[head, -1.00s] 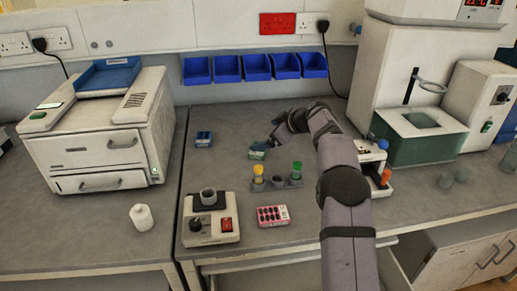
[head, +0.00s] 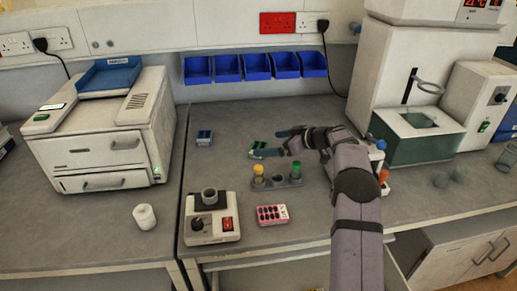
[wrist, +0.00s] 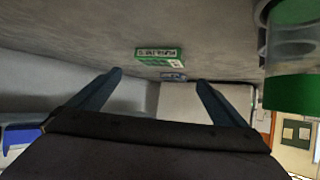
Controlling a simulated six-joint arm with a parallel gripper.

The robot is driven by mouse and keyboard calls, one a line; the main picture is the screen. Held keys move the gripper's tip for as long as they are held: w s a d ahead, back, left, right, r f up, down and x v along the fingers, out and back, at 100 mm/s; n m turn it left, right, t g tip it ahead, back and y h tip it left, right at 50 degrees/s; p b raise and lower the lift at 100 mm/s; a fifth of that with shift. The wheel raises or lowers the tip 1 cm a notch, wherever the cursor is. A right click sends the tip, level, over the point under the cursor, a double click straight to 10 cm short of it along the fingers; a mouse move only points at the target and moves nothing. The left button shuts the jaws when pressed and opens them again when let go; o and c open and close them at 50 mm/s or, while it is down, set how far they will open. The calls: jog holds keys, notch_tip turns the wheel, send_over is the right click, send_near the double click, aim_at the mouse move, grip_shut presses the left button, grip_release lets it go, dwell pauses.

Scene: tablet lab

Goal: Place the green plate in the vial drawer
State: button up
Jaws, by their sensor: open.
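The green plate (head: 257,146), a small flat block with a pale label, lies on the right bench behind the vial rack. It also shows in the wrist view (wrist: 158,56), just beyond my fingertips and roughly centred between them. My gripper (head: 266,144) is open and low over the bench, reaching in from the right with its blue fingers apart near the plate. In the wrist view my gripper (wrist: 160,77) holds nothing. I cannot tell whether a finger touches the plate. No drawer is marked as the vial drawer; a closed drawer (head: 90,182) shows in the white machine at left.
A blue block (head: 204,138) lies left of the plate. A rack (head: 277,181) with yellow- and green-capped vials stands in front. A pink tray (head: 272,215) and a white stirrer (head: 212,226) are nearer.

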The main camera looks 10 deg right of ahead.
aim_at(258, 147)
jog(key=shift+f+p, duration=0.3)
jog(key=shift+f, duration=0.55)
jog(key=shift+p+x, duration=0.9)
jog(key=shift+x, duration=1.6)
jog(key=c, duration=1.1)
jog(key=shift+r, duration=0.15)
notch_tip(258, 147, up, 10)
jog(key=shift+f+b, duration=0.15)
jog(key=shift+b, duration=0.9)
jog(key=shift+r+p, duration=2.15)
jog(key=shift+r, duration=0.05)
jog(key=shift+c, duration=0.2)
